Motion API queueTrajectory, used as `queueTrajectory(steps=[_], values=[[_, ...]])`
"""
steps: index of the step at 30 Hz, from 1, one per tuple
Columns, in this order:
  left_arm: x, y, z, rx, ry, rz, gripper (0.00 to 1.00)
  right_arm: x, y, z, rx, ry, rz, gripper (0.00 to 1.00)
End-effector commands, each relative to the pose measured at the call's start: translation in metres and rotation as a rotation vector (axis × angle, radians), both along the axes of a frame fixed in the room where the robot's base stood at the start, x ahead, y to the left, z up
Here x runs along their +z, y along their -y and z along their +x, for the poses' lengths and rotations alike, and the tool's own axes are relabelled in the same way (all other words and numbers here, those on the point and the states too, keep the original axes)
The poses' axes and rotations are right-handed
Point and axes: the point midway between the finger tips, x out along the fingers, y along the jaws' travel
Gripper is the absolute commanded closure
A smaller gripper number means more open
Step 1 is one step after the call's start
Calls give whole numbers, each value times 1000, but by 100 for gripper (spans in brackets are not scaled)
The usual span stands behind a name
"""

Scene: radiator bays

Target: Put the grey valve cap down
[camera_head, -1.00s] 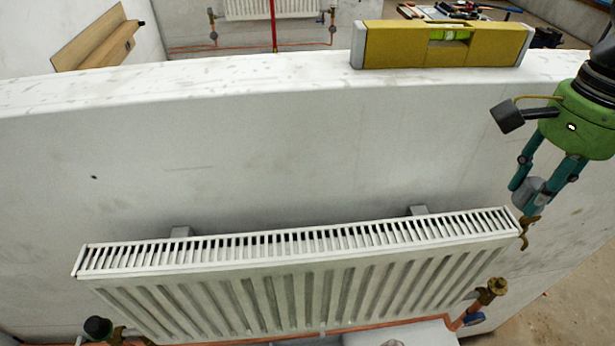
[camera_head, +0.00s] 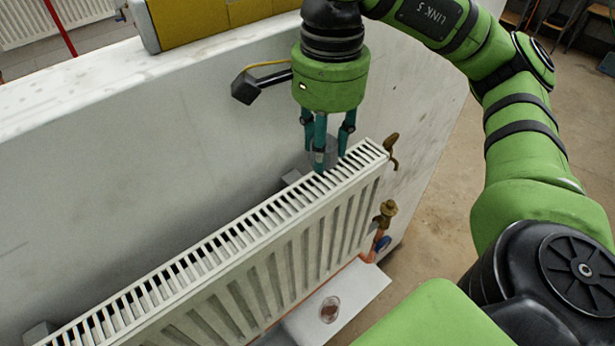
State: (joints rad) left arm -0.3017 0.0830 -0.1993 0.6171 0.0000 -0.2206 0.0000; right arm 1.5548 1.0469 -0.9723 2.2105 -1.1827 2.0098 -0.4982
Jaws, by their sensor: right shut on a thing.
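My right gripper (camera_head: 328,160) points down over the right end of the white radiator (camera_head: 250,245). It is shut on the grey valve cap (camera_head: 331,147), which is partly hidden between the teal fingers. The fingertips are close to the radiator's top grille; I cannot tell whether they or the cap touch it. My left gripper is not in view.
A brass fitting (camera_head: 391,147) stands at the radiator's top right corner. A brass valve (camera_head: 384,212) with a blue part is lower down. A white surface (camera_head: 362,285) with a small round brown spot lies below. A yellow level (camera_head: 200,18) rests on the wall top.

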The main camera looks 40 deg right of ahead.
Motion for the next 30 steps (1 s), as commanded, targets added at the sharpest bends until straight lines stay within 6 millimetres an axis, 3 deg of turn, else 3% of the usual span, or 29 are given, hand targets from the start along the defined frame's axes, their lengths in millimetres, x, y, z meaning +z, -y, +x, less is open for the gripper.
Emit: queueTrajectory(steps=[5, 16, 28, 29, 30], values=[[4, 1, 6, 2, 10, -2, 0, -11, -20, 3, 0, 0, -1, 90], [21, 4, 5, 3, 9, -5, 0, -50, -21, 2, -4, -2, -2, 90], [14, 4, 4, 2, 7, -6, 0, -57, -21, 3, -2, 2, -1, 90], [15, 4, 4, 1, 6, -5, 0, -55, -21, 3, -2, 2, -1, 56], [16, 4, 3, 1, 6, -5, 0, -55, -21, 3, -2, 2, -1, 40]])
